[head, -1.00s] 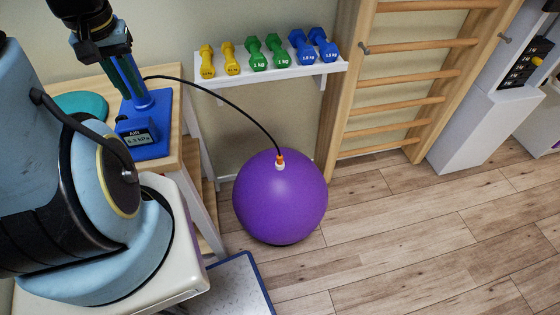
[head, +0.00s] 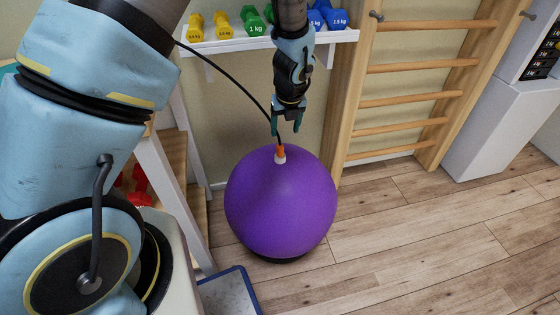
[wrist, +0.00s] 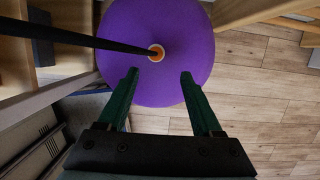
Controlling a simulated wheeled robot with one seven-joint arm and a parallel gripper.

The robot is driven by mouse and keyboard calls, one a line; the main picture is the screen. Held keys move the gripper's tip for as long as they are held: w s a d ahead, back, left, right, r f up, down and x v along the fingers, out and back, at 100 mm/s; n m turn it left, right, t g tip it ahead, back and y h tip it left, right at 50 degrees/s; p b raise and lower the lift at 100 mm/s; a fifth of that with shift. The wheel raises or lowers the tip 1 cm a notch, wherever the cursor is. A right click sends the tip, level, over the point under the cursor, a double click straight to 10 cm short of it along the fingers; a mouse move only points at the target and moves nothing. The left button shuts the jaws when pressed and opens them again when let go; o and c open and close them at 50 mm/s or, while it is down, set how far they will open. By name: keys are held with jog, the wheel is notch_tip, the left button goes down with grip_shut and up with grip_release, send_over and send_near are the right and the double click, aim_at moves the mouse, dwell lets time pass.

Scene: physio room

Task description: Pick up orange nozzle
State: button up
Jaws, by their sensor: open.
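The orange nozzle (head: 281,151) sits upright in the white collar on top of the purple ball (head: 280,205), at the end of a black hose (head: 235,76). In the wrist view the nozzle (wrist: 156,53) is an orange ring around the hose end, beyond the fingertips and near the middle between them. My gripper (head: 287,130) is open and empty, pointing down just above the nozzle. In the wrist view its green fingers (wrist: 158,74) are spread apart over the ball. I see no contact between fingers and nozzle.
A white shelf (head: 270,42) with yellow, green and blue dumbbells is on the wall behind my arm. Wooden wall bars (head: 425,65) stand right of the ball. A wooden shelf unit (head: 188,180) stands left. The floor (head: 430,240) at right is clear.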

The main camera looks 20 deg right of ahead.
aim_at(280, 145)
jog(key=x, duration=0.5)
jog(key=shift+f, duration=0.2)
jog(key=x, duration=0.4)
jog(key=shift+w+a, duration=0.15)
jog(key=shift+a, duration=0.25)
jog(key=shift+w+f, duration=0.2)
jog(key=shift+f, duration=0.4)
jog(key=shift+c, duration=0.3)
grip_shut()
